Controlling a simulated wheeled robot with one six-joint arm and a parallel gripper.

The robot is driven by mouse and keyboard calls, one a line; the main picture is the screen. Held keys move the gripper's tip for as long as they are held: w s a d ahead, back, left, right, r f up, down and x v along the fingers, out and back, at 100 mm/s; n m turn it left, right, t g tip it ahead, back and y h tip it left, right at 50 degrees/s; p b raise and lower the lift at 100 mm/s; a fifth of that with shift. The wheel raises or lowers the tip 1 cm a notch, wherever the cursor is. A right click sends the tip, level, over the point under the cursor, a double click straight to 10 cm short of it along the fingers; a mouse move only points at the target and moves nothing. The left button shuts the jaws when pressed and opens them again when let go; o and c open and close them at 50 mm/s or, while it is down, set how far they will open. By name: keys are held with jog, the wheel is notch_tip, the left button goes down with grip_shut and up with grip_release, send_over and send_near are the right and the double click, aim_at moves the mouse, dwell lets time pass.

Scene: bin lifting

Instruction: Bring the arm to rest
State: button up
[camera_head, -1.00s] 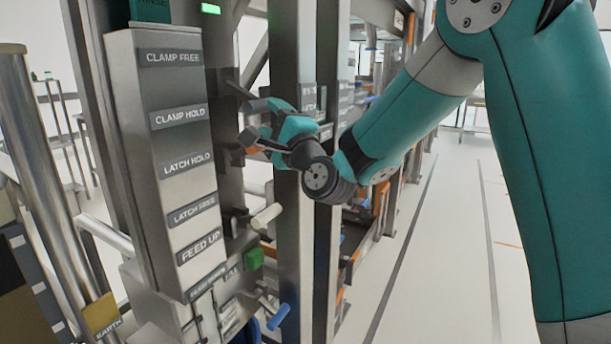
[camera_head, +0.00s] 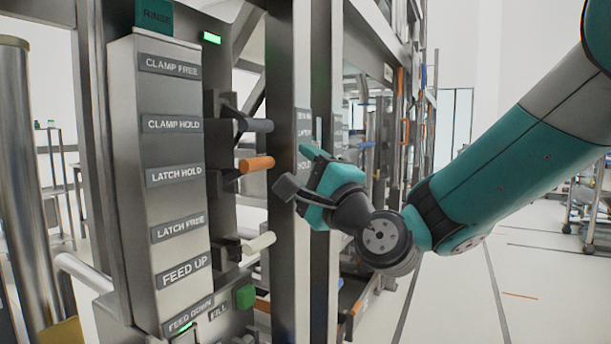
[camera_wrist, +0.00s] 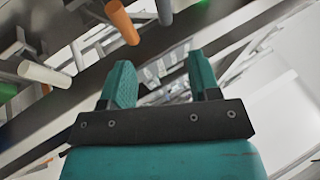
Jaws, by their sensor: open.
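My gripper (camera_head: 303,172) is teal with a dark crossbar and hangs in front of the steel frame, to the right of the lever handles. In the wrist view its two teal fingers (camera_wrist: 162,82) stand apart with nothing between them. The orange lever handle (camera_head: 257,163) and the cream lever handle (camera_head: 259,242) are left of the gripper, with a visible gap. A dark lever handle (camera_head: 255,125) is above the orange one. The arm reaches in from the right edge of the head view.
A grey control box with labels such as CLAMP HOLD (camera_head: 172,124) and FEED UP (camera_head: 184,271) stands at left. A steel post (camera_head: 290,80) stands behind the gripper. Open white floor (camera_head: 520,270) lies at right.

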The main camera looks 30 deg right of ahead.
dwell(0.6)
jog(key=s+a+f+n+g+y, duration=0.55)
jog(key=a+f+n+g, duration=0.5)
jog(key=n, duration=0.35)
jog(key=s+d+f+n+g+h, duration=0.1)
jog(key=s+f+n+g+h, duration=0.2)
jog(key=s+f+n+g, duration=0.4)
jog(key=s+d+f+n+g+h, duration=0.1)
jog(key=s+f+n+g+h, duration=0.2)
jog(key=s, duration=0.7)
notch_tip(320, 180, up, 18)
jog(key=g+p, duration=0.1)
jog(key=p, duration=1.7)
jog(key=shift+s+d+r+n+g, duration=0.2)
jog(key=shift+s+d+n+g, duration=0.1)
jog(key=shift+n+g, duration=0.1)
